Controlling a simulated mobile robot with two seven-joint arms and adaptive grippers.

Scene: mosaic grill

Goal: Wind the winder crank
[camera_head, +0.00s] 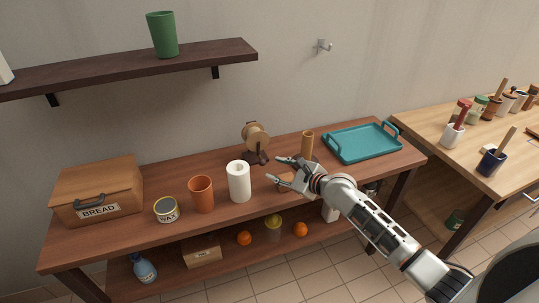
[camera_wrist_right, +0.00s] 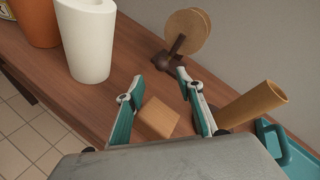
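The winder (camera_head: 256,138) stands at the back of the wooden table, with a round tan drum on a dark brown base. It also shows in the right wrist view (camera_wrist_right: 187,35), where a dark arm, perhaps the crank, crosses in front of the drum. My right gripper (camera_head: 272,169) reaches in from the right, in front of the winder. In the right wrist view its two fingers (camera_wrist_right: 168,75) are spread apart with nothing between the tips, and the winder lies beyond them. My left gripper is not in view.
A white cylinder (camera_head: 239,182) stands left of my right gripper, beside an orange cup (camera_head: 201,194). A wooden block (camera_wrist_right: 158,117) lies below the fingers. A tan tube (camera_wrist_right: 250,106) and teal tray (camera_head: 345,157) are to the right. A wax tin (camera_head: 166,209) and bread box (camera_head: 97,190) stand further left.

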